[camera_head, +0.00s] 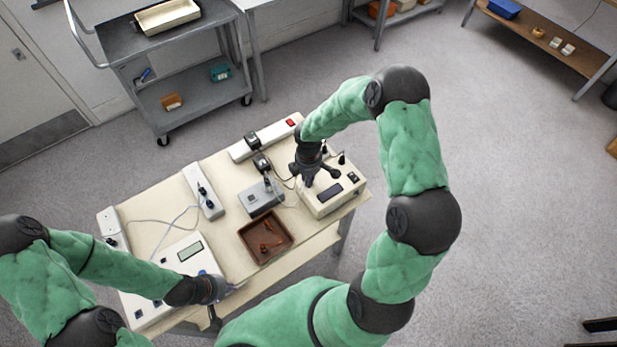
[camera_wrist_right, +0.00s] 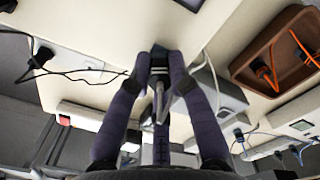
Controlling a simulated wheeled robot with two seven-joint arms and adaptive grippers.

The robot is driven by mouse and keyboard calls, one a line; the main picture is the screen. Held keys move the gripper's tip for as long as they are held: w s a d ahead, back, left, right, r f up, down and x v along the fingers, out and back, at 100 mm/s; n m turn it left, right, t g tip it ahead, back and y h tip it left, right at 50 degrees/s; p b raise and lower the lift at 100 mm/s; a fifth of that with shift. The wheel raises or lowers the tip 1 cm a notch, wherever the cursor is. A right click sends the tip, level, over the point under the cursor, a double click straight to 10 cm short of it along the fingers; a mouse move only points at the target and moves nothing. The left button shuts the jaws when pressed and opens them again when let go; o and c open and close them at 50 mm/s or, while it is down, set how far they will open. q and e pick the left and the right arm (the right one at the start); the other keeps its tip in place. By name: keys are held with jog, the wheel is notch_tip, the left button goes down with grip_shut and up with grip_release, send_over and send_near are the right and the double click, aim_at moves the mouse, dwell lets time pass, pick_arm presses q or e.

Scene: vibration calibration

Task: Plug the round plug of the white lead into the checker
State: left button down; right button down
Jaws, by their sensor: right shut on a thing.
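My right gripper (camera_head: 320,182) points down over a cream box with a dark display (camera_head: 333,190) at the right end of the table. In the right wrist view its fingers (camera_wrist_right: 160,62) are closed on a small dark piece (camera_wrist_right: 161,50), seemingly a plug; its shape is mostly hidden. A thin pale lead (camera_wrist_right: 212,85) runs near the fingers. A larger white box with a display (camera_head: 190,253) stands at the table's left. My left gripper (camera_head: 222,300) is at its front right corner; its finger opening is unclear. I cannot tell which box is the checker.
A grey box (camera_head: 259,198) and a brown tray (camera_head: 243,234) with orange-leaded items lie mid-table; the tray also shows in the wrist view (camera_wrist_right: 262,50). A power strip (camera_head: 275,137) with black adapters lies along the back. A smaller strip (camera_head: 195,178) and loose leads lie left.

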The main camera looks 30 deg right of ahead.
jog(key=shift+s+f, duration=0.1)
jog(key=shift+f, duration=0.05)
dwell(0.4)
jog(key=shift+m+b, duration=0.4)
